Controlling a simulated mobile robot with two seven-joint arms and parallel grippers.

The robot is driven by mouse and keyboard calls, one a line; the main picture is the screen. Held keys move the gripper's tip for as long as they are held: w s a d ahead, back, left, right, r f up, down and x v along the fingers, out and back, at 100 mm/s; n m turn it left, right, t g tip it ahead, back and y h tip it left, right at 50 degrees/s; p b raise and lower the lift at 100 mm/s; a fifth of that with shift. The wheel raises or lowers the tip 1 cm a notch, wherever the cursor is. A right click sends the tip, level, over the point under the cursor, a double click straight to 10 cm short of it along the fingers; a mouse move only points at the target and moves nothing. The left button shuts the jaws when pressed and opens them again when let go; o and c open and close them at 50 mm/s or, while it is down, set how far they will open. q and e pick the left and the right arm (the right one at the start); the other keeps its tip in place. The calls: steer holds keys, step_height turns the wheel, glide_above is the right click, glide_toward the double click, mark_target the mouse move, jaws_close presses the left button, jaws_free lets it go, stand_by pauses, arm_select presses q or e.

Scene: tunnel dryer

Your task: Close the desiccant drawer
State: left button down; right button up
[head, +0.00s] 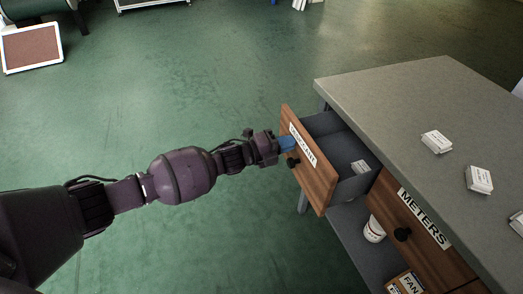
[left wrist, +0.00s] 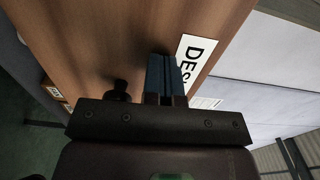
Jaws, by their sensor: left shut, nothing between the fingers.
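The desiccant drawer (head: 311,173) has a wooden front with a white label and a dark round knob. It stands pulled out from the grey bench, and its grey inside shows with a white packet (head: 360,167) in it. My left gripper (head: 287,144) is shut and empty, its blue fingertips at the drawer's front, over part of the label and beside the knob. In the left wrist view the shut blue fingers (left wrist: 166,78) point at the wooden front (left wrist: 95,35), between the dark knob (left wrist: 121,90) and the label (left wrist: 190,62). Contact is hard to tell. My right gripper is not in view.
The grey bench top (head: 400,95) carries several white packets at the right. A shut meters drawer (head: 400,225) sits beside the open one. A white container (head: 374,230) and a labelled box (head: 406,285) stand on the lower shelf.

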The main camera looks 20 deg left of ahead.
arm_select(q)
steer(key=b+x, duration=0.3)
steer(key=x, duration=1.2)
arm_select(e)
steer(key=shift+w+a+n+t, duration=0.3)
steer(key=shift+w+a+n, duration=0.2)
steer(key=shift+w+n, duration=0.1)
arm_select(q)
steer(key=shift+w+r, duration=0.1)
steer(key=shift+r, duration=0.2)
steer(key=shift+a, duration=0.1)
steer(key=p+v, duration=0.3)
steer(key=v, duration=1.1)
steer(key=shift+s+f, duration=0.2)
steer(key=shift+f, duration=0.15)
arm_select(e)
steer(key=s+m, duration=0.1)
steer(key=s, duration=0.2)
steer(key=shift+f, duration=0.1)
